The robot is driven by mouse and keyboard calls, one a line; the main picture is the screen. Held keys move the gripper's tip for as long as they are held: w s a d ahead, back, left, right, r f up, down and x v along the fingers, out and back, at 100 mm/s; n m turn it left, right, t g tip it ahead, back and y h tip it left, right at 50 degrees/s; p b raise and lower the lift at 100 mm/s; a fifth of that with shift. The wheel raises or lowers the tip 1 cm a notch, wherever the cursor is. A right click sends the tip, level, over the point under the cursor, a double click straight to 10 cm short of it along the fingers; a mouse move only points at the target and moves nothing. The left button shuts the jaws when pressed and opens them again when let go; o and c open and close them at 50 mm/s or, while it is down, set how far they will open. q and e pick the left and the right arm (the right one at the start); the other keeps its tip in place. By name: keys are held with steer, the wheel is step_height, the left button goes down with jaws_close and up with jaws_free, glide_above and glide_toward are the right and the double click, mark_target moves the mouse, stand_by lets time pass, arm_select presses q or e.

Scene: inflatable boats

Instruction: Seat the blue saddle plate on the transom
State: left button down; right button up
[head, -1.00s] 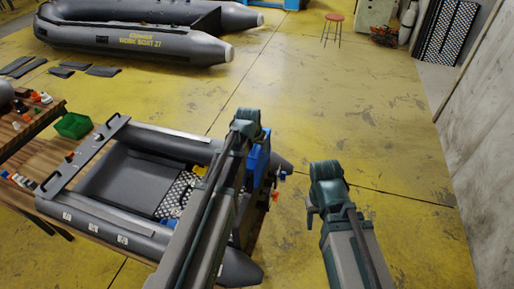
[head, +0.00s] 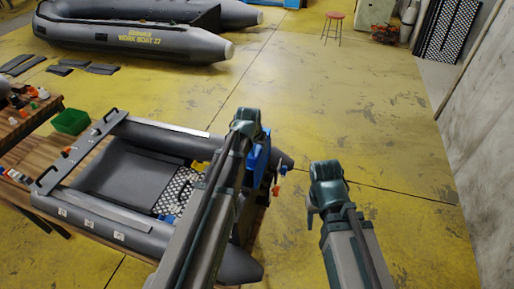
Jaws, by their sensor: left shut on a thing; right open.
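The blue saddle plate (head: 261,157) shows just right of my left arm's wrist, at the right end of the grey boat (head: 120,232). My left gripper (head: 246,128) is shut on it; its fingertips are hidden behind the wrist. The transom at this end of the boat is mostly hidden by my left arm, so I cannot tell whether the plate touches it. My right gripper (head: 311,213) is open and empty, over bare floor to the right of the boat, its fingers mostly hidden by its own wrist.
The boat rests on a wooden bench (head: 22,190) with a green bin (head: 71,122). Small red-and-blue parts (head: 283,171) stick out beside the plate. A larger grey boat (head: 130,40) lies behind. A red stool (head: 333,18) stands far back. The yellow floor at right is clear.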

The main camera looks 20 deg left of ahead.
mark_target(253, 151)
arm_select(q)
steer(key=shift+f+b, duration=3.1)
steer(key=shift+f, duration=0.15)
steer(key=shift+f+b, duration=1.4)
steer(key=shift+b, duration=0.05)
steer(key=shift+c, duration=0.6)
jaws_free()
steer(key=shift+r, duration=0.15)
steer(key=p+v, duration=1.3)
steer(key=shift+s+r, duration=0.2)
steer(key=shift+r, duration=0.05)
steer(key=shift+f, duration=0.1)
